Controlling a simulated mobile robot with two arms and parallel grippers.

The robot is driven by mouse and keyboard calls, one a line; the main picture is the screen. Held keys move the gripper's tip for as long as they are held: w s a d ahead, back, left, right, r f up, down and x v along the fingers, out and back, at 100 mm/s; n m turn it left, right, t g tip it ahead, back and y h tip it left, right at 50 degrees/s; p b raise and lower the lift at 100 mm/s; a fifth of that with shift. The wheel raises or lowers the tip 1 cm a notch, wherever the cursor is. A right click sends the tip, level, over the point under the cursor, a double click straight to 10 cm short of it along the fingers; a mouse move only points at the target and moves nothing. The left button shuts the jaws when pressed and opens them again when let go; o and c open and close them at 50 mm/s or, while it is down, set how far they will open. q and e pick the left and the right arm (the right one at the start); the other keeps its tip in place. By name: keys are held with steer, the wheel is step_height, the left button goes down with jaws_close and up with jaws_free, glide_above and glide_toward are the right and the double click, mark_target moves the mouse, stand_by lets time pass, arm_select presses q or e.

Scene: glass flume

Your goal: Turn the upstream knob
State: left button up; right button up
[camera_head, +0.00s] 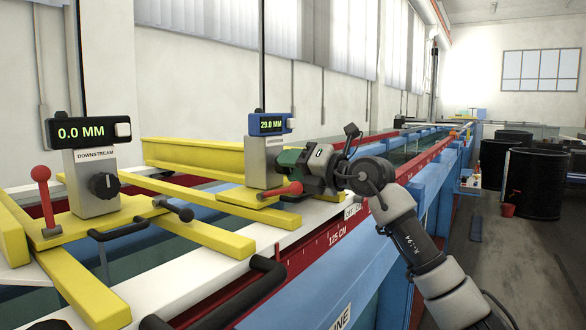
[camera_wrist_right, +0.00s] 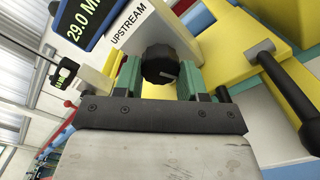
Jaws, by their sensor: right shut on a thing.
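The upstream gauge (camera_head: 259,157) is a grey box with a blue-framed display (camera_head: 269,124) reading 29.0 MM. Its black round knob (camera_wrist_right: 160,65) shows in the right wrist view, below the UPSTREAM label (camera_wrist_right: 130,27). My right gripper (camera_head: 291,161) is at the gauge's right side, shut on this knob. In the wrist view its green fingers (camera_wrist_right: 158,80) stand on both sides of the knob. In the head view the gripper hides the knob. My left gripper is not in view.
The downstream gauge (camera_head: 93,181) stands nearer at left, with a black knob (camera_head: 104,185) and a display reading 0.0 MM. Red levers (camera_head: 43,195) (camera_head: 281,190) and yellow carriage bars (camera_head: 200,232) lie around the gauges. Black barrels (camera_head: 535,182) stand on the floor at right.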

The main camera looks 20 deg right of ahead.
steer(key=n+b, duration=0.1)
steer(key=n, duration=0.2)
steer(key=shift+f, duration=0.15)
steer(key=n+b, duration=0.1)
steer(key=n, duration=0.2)
steer(key=shift+n+b, duration=0.3)
steer(key=shift+b, duration=0.05)
steer(key=n+b, duration=0.1)
steer(key=n, duration=0.2)
steer(key=shift+n, duration=0.3)
steer(key=n, duration=0.3)
steer(key=shift+n+b, duration=0.3)
steer(key=n, duration=0.3)
steer(key=shift+n, duration=0.3)
steer(key=n, duration=0.4)
steer(key=shift+n+b, duration=0.3)
steer(key=n, duration=0.3)
steer(key=shift+n, duration=2.1)
steer(key=shift+w, duration=0.1)
